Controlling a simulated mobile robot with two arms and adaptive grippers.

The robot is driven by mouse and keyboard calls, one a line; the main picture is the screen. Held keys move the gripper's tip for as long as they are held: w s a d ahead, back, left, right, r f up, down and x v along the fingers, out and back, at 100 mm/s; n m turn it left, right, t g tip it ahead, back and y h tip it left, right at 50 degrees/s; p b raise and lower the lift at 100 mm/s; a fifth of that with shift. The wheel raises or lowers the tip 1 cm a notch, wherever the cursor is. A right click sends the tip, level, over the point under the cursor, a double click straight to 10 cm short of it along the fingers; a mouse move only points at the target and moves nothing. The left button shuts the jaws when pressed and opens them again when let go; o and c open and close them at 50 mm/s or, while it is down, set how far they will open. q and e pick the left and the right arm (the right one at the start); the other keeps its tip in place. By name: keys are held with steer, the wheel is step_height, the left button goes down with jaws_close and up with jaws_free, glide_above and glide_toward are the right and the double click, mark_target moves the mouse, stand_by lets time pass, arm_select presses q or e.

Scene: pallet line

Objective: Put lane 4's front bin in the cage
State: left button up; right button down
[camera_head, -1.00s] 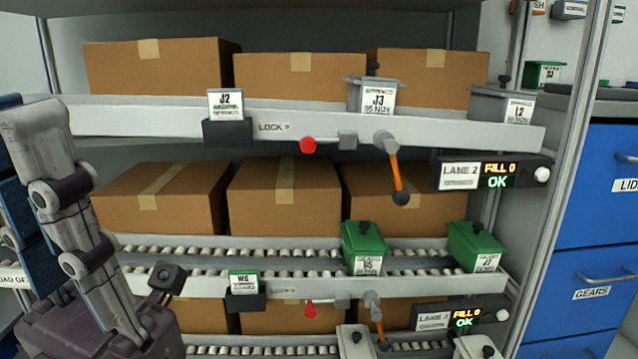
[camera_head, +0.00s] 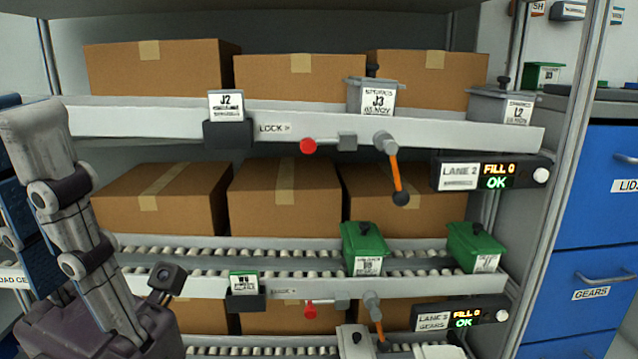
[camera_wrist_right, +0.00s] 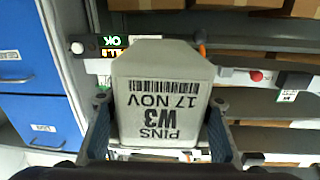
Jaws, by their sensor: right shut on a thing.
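In the right wrist view, a grey bin (camera_wrist_right: 165,88) carries a white label reading PINS, W3, 17 NOV, upside down. My right gripper (camera_wrist_right: 160,104) is shut on it, with one dark blue finger along each side. In the head view, my left gripper (camera_head: 45,200) is partly seen at the left edge, pointing up and apart from the shelves; its jaw gap is hidden. The cage is not in view, nor is a lane 4 sign.
Green bins (camera_head: 366,248) (camera_head: 475,247) stand on the lane 3 rollers. Grey bins (camera_head: 372,95) (camera_head: 502,106) stand on the lane above, before cardboard boxes. Orange-handled levers (camera_head: 396,180) and lane displays (camera_head: 490,176) jut from the rails. Blue drawers (camera_head: 608,200) stand right.

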steer(key=shift+s+a+r, duration=1.05)
steer(key=shift+a+r, duration=0.1)
